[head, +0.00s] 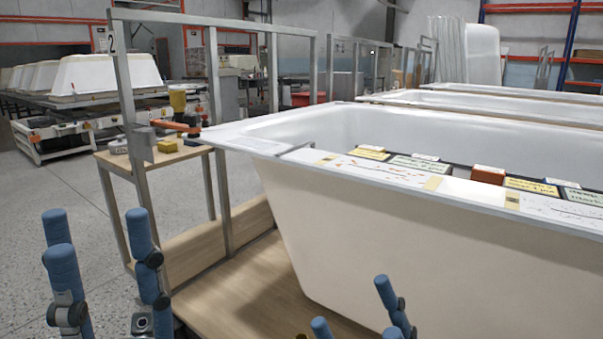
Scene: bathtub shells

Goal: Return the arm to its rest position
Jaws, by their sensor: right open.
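My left gripper (98,230) is at the lower left of the head view. Its blue fingers point up and stand wide apart, with nothing between them. My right gripper (350,302) is at the bottom edge, right of the middle. Its blue fingers are spread and empty, and its lower part is cut off by the frame. Most of both arms is out of view.
The tub's near rim carries labelled cards (395,165) and an orange-brown block (487,175). A metal frame (127,85) and a small wooden table (165,160) stand left of the tub. A wooden platform (255,285) lies under the tub. Open floor (50,195) is at left.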

